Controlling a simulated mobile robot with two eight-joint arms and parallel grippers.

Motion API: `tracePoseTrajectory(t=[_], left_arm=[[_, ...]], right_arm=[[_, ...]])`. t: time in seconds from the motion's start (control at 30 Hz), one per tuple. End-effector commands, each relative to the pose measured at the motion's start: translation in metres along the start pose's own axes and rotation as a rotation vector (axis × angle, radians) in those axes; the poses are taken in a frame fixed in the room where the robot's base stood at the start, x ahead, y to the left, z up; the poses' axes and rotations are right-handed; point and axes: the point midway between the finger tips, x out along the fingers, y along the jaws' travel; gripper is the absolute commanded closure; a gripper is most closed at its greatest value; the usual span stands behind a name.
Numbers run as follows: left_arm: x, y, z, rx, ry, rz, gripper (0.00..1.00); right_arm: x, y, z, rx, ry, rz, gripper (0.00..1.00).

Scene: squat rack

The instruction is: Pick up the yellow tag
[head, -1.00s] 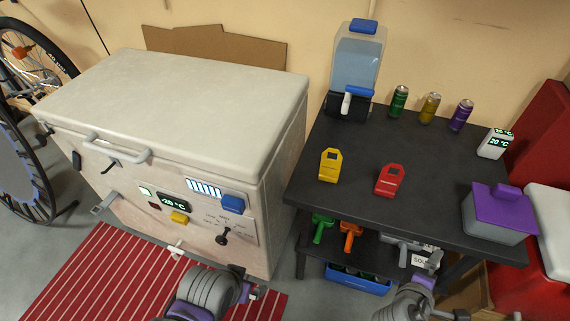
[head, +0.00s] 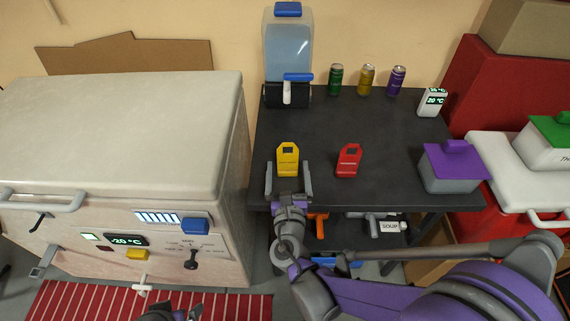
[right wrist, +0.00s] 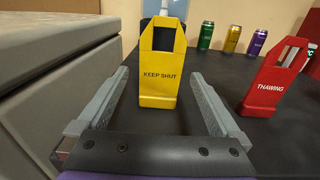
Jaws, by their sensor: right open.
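The yellow tag (head: 287,160) stands near the left front part of the dark table. In the right wrist view the yellow tag (right wrist: 162,75) reads "KEEP SHUT" and has an opening at its top. My right gripper (head: 288,168) is open, with its fingers reaching toward the tag, one on each side of its lower part. In the right wrist view there is a gap between each finger and the tag. My left gripper (head: 172,312) shows only in part at the bottom edge of the head view, and its jaws cannot be made out.
A red tag (head: 348,160) marked "THAWING" stands to the right. A water dispenser (head: 287,60), several cans and a small display (head: 432,102) stand behind. A purple-lidded box (head: 455,168) is at the right. A white chest freezer (head: 120,120) borders the table's left.

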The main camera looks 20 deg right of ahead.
Motion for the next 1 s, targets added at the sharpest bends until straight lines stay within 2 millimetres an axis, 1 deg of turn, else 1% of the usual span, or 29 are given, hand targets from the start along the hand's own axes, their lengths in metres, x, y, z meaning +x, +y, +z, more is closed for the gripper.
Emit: tracePoseTrajectory(t=[0.03, 0.17, 0.43, 0.53, 0.73, 0.77, 0.8, 0.87, 1.0], left_arm=[[0.001, 0.0, 0.0, 0.0, 0.0, 0.0, 0.01], [0.003, 0.0, 0.001, 0.0, -0.001, 0.0, 0.01], [0.009, 0.0, 0.003, 0.0, -0.003, 0.0, 0.01], [0.01, 0.0, 0.003, 0.0, -0.003, 0.0, 0.01], [0.009, 0.0, 0.003, 0.0, -0.003, 0.0, 0.01], [0.009, 0.0, 0.003, 0.0, -0.003, 0.0, 0.01], [0.009, 0.0, 0.003, 0.0, -0.003, 0.0, 0.01], [0.009, 0.0, 0.003, 0.0, -0.003, 0.0, 0.01], [0.009, 0.0, 0.003, 0.0, -0.003, 0.0, 0.01]], right_arm=[[0.007, -0.001, -0.001, -0.001, 0.0, -0.002, 0.0], [0.019, -0.001, -0.001, -0.001, 0.0, -0.002, 0.0], [0.058, -0.002, -0.002, 0.001, 0.001, -0.002, 0.0], [0.063, -0.001, -0.002, 0.001, 0.001, 0.0, 0.0], [0.064, -0.001, -0.001, 0.002, 0.001, 0.0, 0.0], [0.064, -0.001, -0.001, 0.002, 0.001, 0.0, 0.02], [0.064, -0.001, -0.001, 0.002, 0.001, 0.0, 0.09], [0.064, -0.001, -0.001, 0.002, 0.001, 0.0, 0.2], [0.064, -0.001, -0.001, 0.002, 0.001, 0.0, 0.45]])
